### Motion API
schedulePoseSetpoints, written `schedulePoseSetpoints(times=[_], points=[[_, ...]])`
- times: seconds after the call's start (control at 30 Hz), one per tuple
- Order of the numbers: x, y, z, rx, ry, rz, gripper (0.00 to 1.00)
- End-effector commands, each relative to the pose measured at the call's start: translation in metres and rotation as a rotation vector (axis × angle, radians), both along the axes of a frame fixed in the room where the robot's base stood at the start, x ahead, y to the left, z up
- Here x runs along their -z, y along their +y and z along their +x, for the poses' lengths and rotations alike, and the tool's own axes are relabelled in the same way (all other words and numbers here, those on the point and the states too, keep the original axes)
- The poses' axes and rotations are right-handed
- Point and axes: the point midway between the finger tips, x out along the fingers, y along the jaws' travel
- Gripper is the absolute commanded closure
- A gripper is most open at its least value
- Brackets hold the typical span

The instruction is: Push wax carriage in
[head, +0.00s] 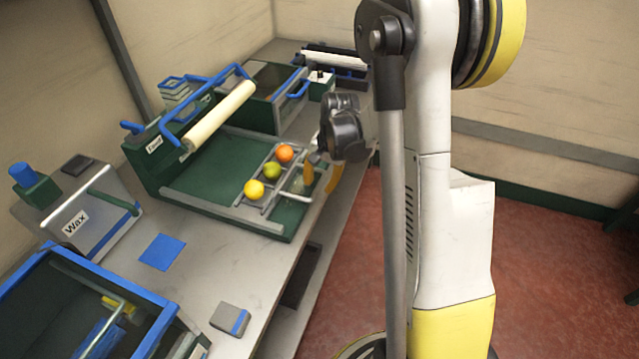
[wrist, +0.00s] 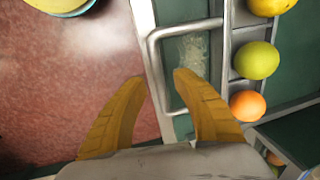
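A grey sloped panel labelled "Wax" (head: 76,222) stands at the left of the bench with a bar handle (head: 113,201) on it. My gripper (head: 320,175) is well to the right of it, at the front edge of a green station's tray (head: 262,222). In the wrist view my gripper (wrist: 158,80) has its two yellow fingers apart, one on each side of a metal bar handle (wrist: 155,60) at the tray's edge. I cannot tell whether they touch it. The tray's grey divided rack holds a yellow fruit (head: 254,189), a green fruit (head: 272,171) and an orange fruit (head: 285,153).
A cream roller (head: 219,114) and blue-handled frame stand over the green station. A blue-rimmed bin (head: 150,297), a blue square (head: 162,251) and a grey block (head: 230,319) are at front left. Red floor (head: 555,260) lies open at right.

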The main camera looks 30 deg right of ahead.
Motion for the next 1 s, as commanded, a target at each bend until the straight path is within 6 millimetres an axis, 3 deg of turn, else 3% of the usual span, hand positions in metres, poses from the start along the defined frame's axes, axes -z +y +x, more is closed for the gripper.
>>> schedulePoseSetpoints(times=[0.07, 0.17, 0.2, 0.67, 1.0], points=[[0.0, 0.0, 0.0, 0.0, 0.0, 0.0, 0.67], [0.0, 0.0, 0.0, 0.0, 0.0, 0.0, 0.98], [0.0, 0.0, 0.0, 0.0, 0.0, 0.0, 1.0], [0.001, 0.004, 0.005, -0.003, 0.001, 0.0, 1.0], [0.001, 0.061, 0.077, -0.006, 0.001, 0.001, 1.0]])
